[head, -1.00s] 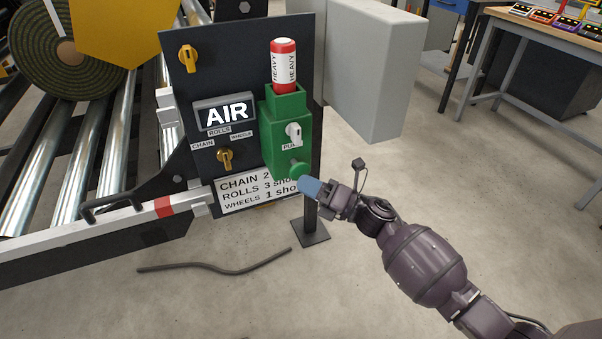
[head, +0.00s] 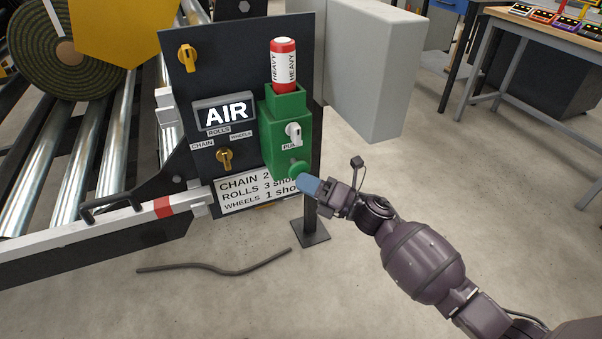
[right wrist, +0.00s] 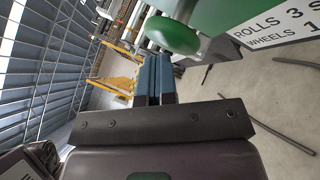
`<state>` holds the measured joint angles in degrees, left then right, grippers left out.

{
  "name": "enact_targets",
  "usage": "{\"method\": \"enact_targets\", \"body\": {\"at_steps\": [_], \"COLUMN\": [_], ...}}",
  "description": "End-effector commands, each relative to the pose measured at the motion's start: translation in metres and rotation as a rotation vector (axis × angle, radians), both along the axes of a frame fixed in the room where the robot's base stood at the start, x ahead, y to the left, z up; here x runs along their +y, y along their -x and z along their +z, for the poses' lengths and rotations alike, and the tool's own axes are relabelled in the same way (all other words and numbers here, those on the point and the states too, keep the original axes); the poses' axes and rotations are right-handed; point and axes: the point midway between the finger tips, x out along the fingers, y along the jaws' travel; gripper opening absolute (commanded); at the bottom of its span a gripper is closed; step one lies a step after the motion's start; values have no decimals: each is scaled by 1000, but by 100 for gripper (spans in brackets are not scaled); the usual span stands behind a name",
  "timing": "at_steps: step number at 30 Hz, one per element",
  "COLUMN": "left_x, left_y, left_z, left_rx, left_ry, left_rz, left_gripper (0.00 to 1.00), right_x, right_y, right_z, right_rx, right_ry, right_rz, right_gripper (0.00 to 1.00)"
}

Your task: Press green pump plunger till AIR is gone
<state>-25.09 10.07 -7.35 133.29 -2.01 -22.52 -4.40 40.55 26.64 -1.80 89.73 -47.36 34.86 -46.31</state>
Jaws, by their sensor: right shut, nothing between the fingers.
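The green pump (head: 287,132) is fixed on the dark panel (head: 240,45). A red and white cartridge marked HEAVY (head: 284,66) stands upright in its top. Its round green plunger (head: 299,169) sticks out low on the front, and the knob also shows in the right wrist view (right wrist: 174,35). The display (head: 226,113) on the panel reads AIR. My right gripper (head: 304,183) is shut and empty, its blue fingertips close to the plunger knob. In the right wrist view the tips (right wrist: 154,62) are just below the knob; contact cannot be told. My left gripper is not in view.
A sign (head: 250,192) lists CHAIN, ROLLS and WHEELS. A grey box (head: 370,75) stands at right. A hose (head: 215,268) lies on the floor.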

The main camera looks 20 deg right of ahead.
Motion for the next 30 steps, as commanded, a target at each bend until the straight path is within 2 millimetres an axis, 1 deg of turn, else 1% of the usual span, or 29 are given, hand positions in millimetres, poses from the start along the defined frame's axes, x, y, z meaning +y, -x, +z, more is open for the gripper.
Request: {"method": "enact_targets", "body": {"at_steps": [30], "left_x": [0], "left_y": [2], "left_z": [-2], "left_rx": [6], "left_ry": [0], "left_rz": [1], "left_gripper": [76], "right_x": [0], "right_y": [-11], "right_z": [0], "right_rx": [0], "right_ry": [-1], "right_rz": [-2], "right_gripper": [0]}}
